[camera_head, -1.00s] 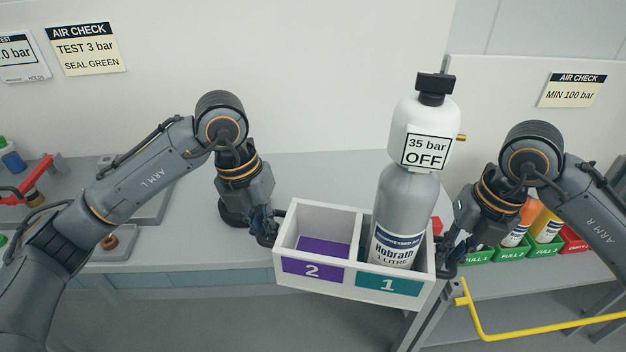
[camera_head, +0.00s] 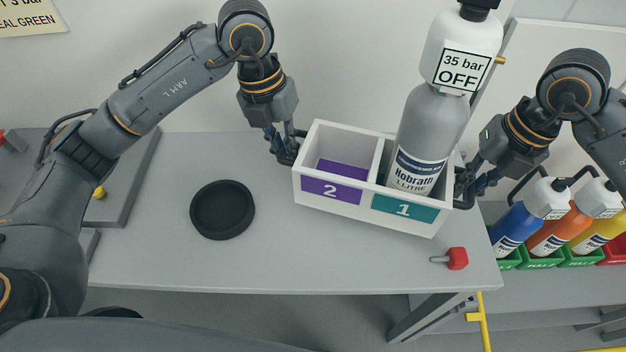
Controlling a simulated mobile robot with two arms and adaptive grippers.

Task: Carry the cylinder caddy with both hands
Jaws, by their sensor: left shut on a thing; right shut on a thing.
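The white cylinder caddy (camera_head: 366,222) has two compartments, a purple one marked 2 and a teal one marked 1. A grey cylinder (camera_head: 428,130) labelled Hobrath, with a white top reading 35 bar OFF, stands in compartment 1. Compartment 2 is empty. My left gripper (camera_head: 290,155) is shut on the caddy's left end. My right gripper (camera_head: 464,186) is shut on its right end, with the grip partly hidden. The caddy is slightly tilted in the picture; I cannot tell its exact height above the bench.
The grey bench (camera_head: 290,265) holds a round black dish (camera_head: 222,209) at left and a red-headed knob (camera_head: 457,258) near the front right. Blue (camera_head: 514,228), orange (camera_head: 558,230) and yellow bottles stand in green bins at right. A yellow rail (camera_head: 482,320) is below.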

